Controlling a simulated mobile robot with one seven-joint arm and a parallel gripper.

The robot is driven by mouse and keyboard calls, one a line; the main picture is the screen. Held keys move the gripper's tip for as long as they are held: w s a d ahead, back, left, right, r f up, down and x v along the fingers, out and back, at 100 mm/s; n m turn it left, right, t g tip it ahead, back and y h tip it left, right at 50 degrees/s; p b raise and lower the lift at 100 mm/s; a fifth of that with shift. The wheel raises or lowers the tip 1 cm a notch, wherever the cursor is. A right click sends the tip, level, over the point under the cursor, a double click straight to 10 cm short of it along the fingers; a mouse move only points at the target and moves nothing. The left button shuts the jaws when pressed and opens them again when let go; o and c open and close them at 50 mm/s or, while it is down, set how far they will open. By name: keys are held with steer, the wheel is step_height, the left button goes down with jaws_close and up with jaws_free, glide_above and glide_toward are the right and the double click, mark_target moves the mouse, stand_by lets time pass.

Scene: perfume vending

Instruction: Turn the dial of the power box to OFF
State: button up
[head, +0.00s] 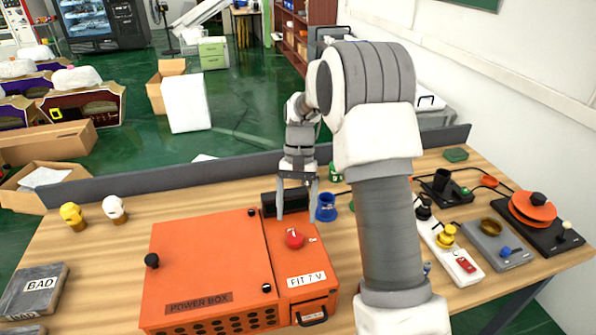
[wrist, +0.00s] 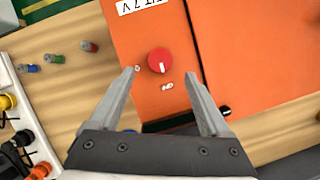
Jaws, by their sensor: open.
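The orange power box (head: 205,255) lies on the wooden table, labelled POWER BOX, with a FIT 7 V label on its right part. Its red round dial (head: 294,239) sits on the top of that right part. In the wrist view the dial (wrist: 160,61) shows a white pointer mark, with small white markings beside it that are too small to read. My gripper (head: 297,190) is open and empty above the box, near its far edge. In the wrist view my gripper (wrist: 163,75) has its two fingers spread on either side of the dial, apart from it.
A blue cup (head: 326,208) stands right of the box's far edge. Yellow and white bulbs (head: 114,209) stand at the left. A grey BAD box (head: 35,290) lies front left. Several devices, including an orange disc unit (head: 532,208), fill the right. A grey partition (head: 150,181) runs behind.

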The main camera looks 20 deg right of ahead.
steer(key=v, duration=1.2)
steer(key=shift+w, duration=0.1)
steer(key=s+a+r+n+t+h, duration=0.15)
steer(key=s+r+t, duration=0.35)
steer(key=s+r, duration=0.65)
steer(key=s+f+n+t, duration=0.1)
steer(key=s+f+t, duration=0.1)
steer(key=s, duration=0.6)
steer(key=s+f+n+t, duration=0.2)
steer(key=s, duration=0.6)
steer(key=shift+s+a+f+t, duration=0.2)
steer(key=shift+a+f+t, duration=0.1)
steer(key=shift+f, duration=0.1)
